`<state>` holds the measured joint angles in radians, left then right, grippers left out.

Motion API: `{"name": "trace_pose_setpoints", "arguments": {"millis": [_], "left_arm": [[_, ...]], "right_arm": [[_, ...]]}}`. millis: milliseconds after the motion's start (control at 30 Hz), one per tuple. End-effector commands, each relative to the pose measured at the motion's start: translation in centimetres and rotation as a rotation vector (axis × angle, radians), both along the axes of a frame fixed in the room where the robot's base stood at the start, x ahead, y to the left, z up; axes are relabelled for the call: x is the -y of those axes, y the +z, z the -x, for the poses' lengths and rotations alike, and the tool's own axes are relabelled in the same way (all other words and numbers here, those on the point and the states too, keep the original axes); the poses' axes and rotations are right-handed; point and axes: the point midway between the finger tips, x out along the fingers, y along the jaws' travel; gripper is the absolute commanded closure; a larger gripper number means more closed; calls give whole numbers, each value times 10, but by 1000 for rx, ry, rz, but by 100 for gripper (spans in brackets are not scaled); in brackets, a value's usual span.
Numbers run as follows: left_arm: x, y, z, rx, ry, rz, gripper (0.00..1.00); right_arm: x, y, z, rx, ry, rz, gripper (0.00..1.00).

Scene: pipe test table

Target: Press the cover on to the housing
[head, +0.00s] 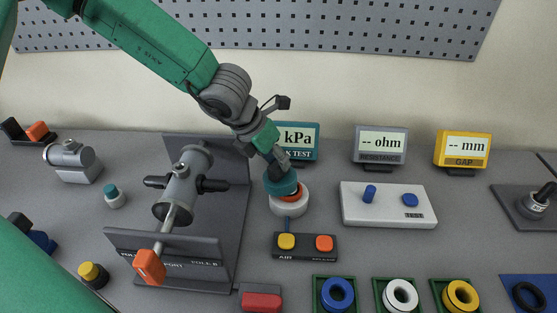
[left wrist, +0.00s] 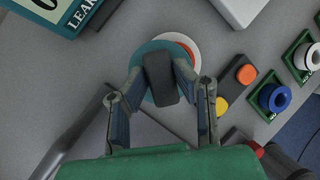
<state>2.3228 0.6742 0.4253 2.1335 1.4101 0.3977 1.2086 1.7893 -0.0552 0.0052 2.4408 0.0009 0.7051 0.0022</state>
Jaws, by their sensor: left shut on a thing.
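The cover (head: 281,183) is a teal disc with a dark block-shaped grip (left wrist: 160,78). My left gripper (head: 277,158) points down and is shut on that grip; the left wrist view shows both fingers against its sides. The housing (head: 289,205) is a round white cup with an orange ring (head: 294,192) inside. The cover overlaps the housing but sits off-centre, toward the left and back in the head view. In the left wrist view, the orange ring and white rim (left wrist: 193,47) show past the cover's right edge. I cannot tell whether cover and housing touch.
A black box with yellow and orange buttons (head: 305,246) stands just in front of the housing. A teal kPa display (head: 297,138) stands behind. A grey pipe fixture (head: 185,180) is at left, a white test box (head: 388,205) at right. Ring trays line the front.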

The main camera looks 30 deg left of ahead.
Motion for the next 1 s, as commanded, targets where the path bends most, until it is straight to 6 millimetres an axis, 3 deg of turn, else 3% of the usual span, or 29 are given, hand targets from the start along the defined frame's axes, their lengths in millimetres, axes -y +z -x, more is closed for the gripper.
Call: {"name": "trace_pose_setpoints", "arguments": {"millis": [1000], "left_arm": [[17,-6,1,-4,0,-7,100]], "right_arm": [[0,-13,0,0,-1,0,31]]}}
